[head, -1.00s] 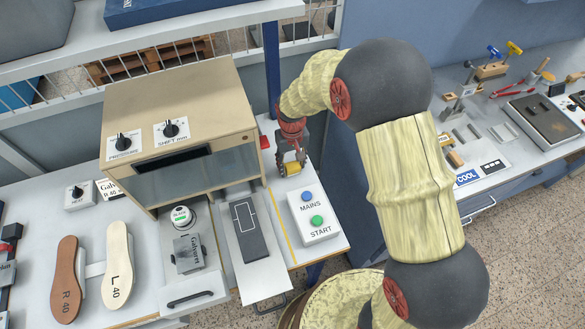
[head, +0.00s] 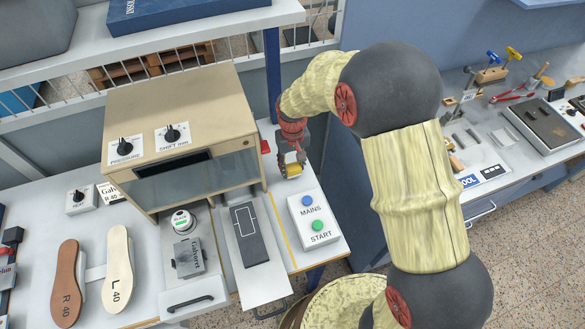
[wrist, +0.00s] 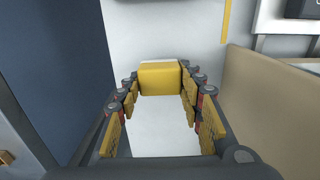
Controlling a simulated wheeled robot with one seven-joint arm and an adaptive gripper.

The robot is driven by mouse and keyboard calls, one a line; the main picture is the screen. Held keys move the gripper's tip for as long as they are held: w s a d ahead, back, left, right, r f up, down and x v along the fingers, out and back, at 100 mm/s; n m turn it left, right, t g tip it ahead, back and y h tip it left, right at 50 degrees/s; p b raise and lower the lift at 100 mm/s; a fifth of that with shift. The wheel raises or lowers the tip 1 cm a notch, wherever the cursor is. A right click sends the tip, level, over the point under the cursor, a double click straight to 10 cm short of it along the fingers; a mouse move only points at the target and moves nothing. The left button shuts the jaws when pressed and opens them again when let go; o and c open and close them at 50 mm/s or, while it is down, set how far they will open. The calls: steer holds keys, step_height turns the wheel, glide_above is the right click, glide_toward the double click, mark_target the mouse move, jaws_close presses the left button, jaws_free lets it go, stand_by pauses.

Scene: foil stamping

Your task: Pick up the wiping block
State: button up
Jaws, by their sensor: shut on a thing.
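The yellow wiping block (head: 291,169) is at the right end of the press bench, behind the MAINS/START box. It also shows in the wrist view (wrist: 160,79), between the far ends of the two fingers. My gripper (head: 291,158) points down from above and is shut on the block, with one finger on each side. The fingers hide part of the block's sides. I cannot tell for sure whether the block's underside touches the bench.
The MAINS/START box (head: 314,218) stands just in front of the block. The wooden press housing (head: 182,130) rises close on the left. A dark plate (head: 248,235) lies on the bench, left of the button box. A second bench with tools is at the right.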

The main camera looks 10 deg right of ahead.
steer(key=s+d+r+p, duration=0.1)
steer(key=s+r, duration=0.2)
steer(key=s, duration=0.1)
steer(key=s+r, duration=0.4)
steer(key=s+d+r+p, duration=0.1)
steer(key=s+r, duration=0.2)
steer(key=s, duration=0.1)
steer(key=shift+s+d+r+p, duration=0.25)
steer(key=shift+d+r+p, duration=0.05)
steer(key=shift+s+d+r, duration=0.1)
steer(key=shift+s+r, duration=0.1)
steer(key=shift+s, duration=0.4)
steer(key=o, duration=0.6)
steer(key=shift+c, duration=0.2)
steer(key=c, duration=0.4)
steer(key=shift+d+r, duration=0.1)
steer(key=shift+c, duration=0.2)
